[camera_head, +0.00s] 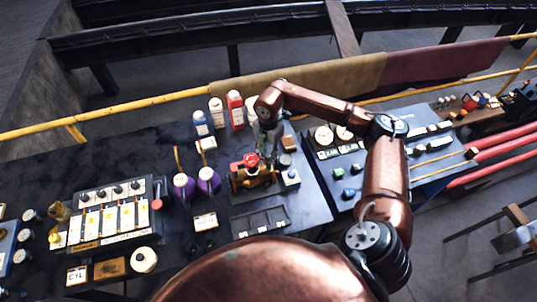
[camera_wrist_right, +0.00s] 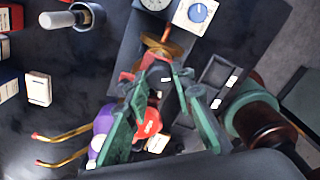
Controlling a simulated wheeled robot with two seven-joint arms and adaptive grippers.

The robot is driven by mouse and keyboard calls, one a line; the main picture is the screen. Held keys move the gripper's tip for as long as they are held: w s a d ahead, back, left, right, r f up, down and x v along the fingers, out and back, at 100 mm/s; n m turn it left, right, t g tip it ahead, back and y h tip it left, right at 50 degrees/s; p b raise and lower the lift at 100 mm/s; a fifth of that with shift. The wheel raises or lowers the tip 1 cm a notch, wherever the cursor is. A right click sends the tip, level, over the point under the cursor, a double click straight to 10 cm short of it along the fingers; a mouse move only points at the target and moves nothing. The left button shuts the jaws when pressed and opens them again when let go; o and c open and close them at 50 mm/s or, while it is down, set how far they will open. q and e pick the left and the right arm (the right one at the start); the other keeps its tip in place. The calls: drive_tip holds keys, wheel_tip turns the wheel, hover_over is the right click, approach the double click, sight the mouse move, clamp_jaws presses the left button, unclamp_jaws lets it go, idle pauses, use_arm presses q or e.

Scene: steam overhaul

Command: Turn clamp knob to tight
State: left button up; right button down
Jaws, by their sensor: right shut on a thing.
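A red knob (camera_head: 250,160) sits on top of a brass valve fixture (camera_head: 262,182) on the dark bench. I take this red knob for the clamp knob. My right gripper (camera_head: 266,148) reaches down from above at the fixture. In the right wrist view the red knob (camera_wrist_right: 147,122), with pale lettering, shows between the green fingers of my right gripper (camera_wrist_right: 163,82). The gripper is shut on it, but the fingertips' exact contact is hard to see. Part of the brass fixture (camera_wrist_right: 163,46) shows beyond the fingertips. My left gripper is not in view.
A white block with a blue dial (camera_head: 291,177) stands right of the fixture. Purple flasks (camera_head: 208,180) stand to its left, bottles (camera_head: 235,108) behind, and an empty dark rack (camera_head: 260,221) in front. A labelled panel (camera_head: 108,217) is farther left.

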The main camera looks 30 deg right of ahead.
sight(268, 155)
drive_tip(key=m, duration=0.5)
drive_tip(key=shift+w+r+m+b, duration=0.1)
drive_tip(key=shift+r+m+b, duration=0.05)
drive_tip(key=shift+m+b, duration=0.15)
idle(0.4)
drive_tip(key=c, duration=1.7)
unclamp_jaws()
drive_tip(key=shift+o, duration=0.2)
drive_tip(key=shift+r, duration=0.1)
wheel_tip(268, 155, up, 12)
drive_tip(key=shift+f, duration=0.25)
